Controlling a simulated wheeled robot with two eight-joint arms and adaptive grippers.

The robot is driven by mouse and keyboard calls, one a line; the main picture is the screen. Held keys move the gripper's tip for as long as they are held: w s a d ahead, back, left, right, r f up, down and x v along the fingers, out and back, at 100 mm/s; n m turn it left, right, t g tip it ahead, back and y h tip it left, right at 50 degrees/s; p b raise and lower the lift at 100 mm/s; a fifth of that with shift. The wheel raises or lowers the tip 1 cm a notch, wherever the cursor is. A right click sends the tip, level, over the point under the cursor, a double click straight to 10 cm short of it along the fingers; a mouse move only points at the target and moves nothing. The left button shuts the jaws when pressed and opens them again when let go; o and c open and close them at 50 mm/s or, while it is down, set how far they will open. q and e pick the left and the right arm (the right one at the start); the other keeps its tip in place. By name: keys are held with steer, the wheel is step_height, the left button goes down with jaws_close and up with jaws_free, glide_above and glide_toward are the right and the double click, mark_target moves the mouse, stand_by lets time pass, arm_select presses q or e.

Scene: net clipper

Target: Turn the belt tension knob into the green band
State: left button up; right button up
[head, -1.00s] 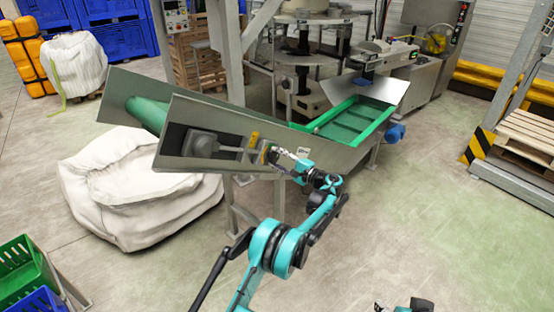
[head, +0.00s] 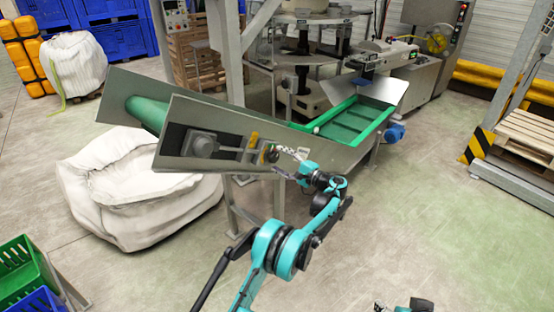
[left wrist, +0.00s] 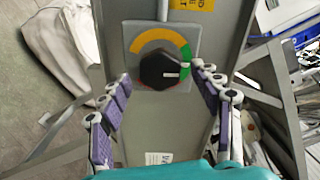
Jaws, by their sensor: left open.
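The belt tension knob (left wrist: 158,70) is black and faceted, on a grey plate on the conveyor's side panel. Its white pointer line points right. Around it runs a dial arc, orange over the top left, with a green band (left wrist: 186,55) on the right; the line's outer end is close to the green. My left gripper (left wrist: 161,74) is open, one finger on each side of the knob in the picture, and I see no contact. In the head view the left gripper (head: 285,161) is just right of the knob (head: 271,155). Part of my right gripper (head: 405,305) shows at the bottom edge.
The conveyor (head: 350,122) has a green belt and sloping metal sides. A yellow label (left wrist: 193,4) is above the dial. A white bulk bag (head: 140,200) sits on the floor at left, near green and blue crates (head: 25,275).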

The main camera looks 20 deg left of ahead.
arm_select(q)
steer(key=v, duration=1)
steer(key=shift+d+r, duration=0.1)
steer(key=shift+s, duration=0.1)
steer(key=s+a+r+n+g+h, duration=0.1)
steer(key=s+a+r+h, duration=0.35)
steer(key=s, duration=0.25)
steer(key=s+a+r+n+g+h, duration=0.1)
steer(key=s+a+r+h, duration=0.25)
steer(key=s+a, duration=0.35)
steer(key=s+d+f+n+h, duration=0.2)
steer(key=s, duration=0.7)
steer(key=s+d+f+n+t+h, duration=0.1)
steer(key=s+d+f+n+h, duration=0.1)
steer(key=s, duration=0.8)
steer(key=s+d+f+n+h, duration=0.2)
steer(key=s+f+h, duration=0.1)
steer(key=s, duration=0.7)
steer(key=shift+f+n+t+h, duration=0.2)
steer(key=shift+n+t+h, duration=0.1)
steer(key=shift+h, duration=0.4)
